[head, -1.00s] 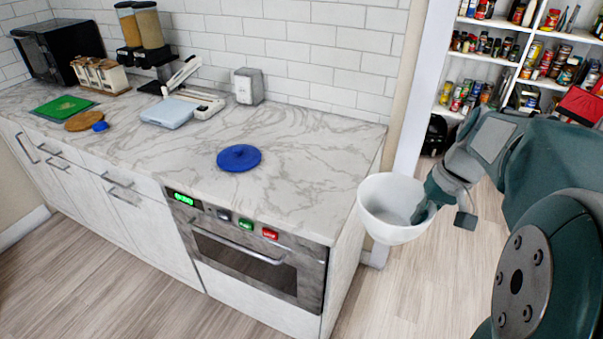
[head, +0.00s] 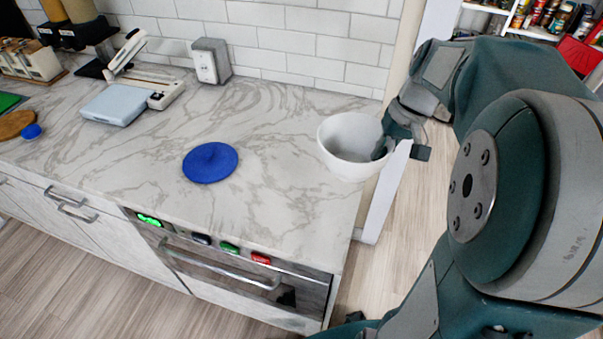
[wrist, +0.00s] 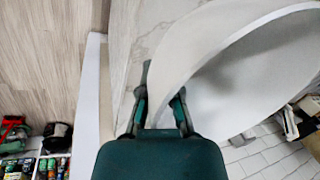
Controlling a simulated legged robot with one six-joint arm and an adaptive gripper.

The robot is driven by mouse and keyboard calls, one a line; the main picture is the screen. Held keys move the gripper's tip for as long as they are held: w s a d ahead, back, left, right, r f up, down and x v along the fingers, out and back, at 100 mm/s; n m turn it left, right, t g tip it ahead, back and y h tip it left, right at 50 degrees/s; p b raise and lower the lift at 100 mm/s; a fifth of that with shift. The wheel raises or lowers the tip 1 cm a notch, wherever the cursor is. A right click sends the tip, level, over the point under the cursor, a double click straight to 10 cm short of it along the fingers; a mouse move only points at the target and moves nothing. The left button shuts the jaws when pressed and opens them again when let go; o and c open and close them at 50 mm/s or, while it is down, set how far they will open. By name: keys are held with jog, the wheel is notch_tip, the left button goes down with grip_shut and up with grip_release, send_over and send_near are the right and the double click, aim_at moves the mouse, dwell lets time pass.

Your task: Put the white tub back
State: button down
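The white tub (head: 345,165) is a round, open bowl shape. My gripper (head: 393,145) is shut on its right wall in the head view and holds it roughly upright by the rim. The tub appears over the right end of the marble counter (head: 290,205); I cannot tell its exact height above it. In the wrist view the tub (wrist: 158,45) fills the upper right, and the gripper fingers (wrist: 161,108) sit on either side of its wall. The near part of the tub's inside looks empty.
A round blue mat or lid (head: 210,162) lies on the counter left of the tub. A white scale-like device (head: 115,104) and a grey box (head: 211,61) stand farther back by the tiled wall. Counter around the blue disc is clear. Stocked shelves (head: 530,20) stand at upper right.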

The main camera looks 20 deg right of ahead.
aim_at(342, 155)
jog(key=w+a+f, duration=0.1)
jog(key=a, duration=0.1)
jog(key=w+a+f, duration=0.1)
jog(key=w+a, duration=0.1)
jog(key=w+a+f, duration=0.1)
jog(key=w+a, duration=0.1)
jog(key=shift+f, duration=0.2)
jog(key=w+a+f, duration=0.1)
jog(key=w+f, duration=0.1)
jog(key=f, duration=0.1)
jog(key=a+f, duration=0.1)
jog(key=shift+w+a+f, duration=0.35)
jog(key=shift+w, duration=0.05)
jog(key=shift+w+a+f, duration=0.15)
jog(key=shift+f, duration=0.15)
jog(key=shift+d+x, duration=0.15)
jog(key=shift+x, duration=0.75)
jog(key=shift+d+x, duration=0.15)
jog(key=shift+x, duration=0.8)
jog(key=shift+w+f, duration=0.1)
jog(key=shift+f, duration=0.05)
jog(key=c, duration=0.8)
grip_release()
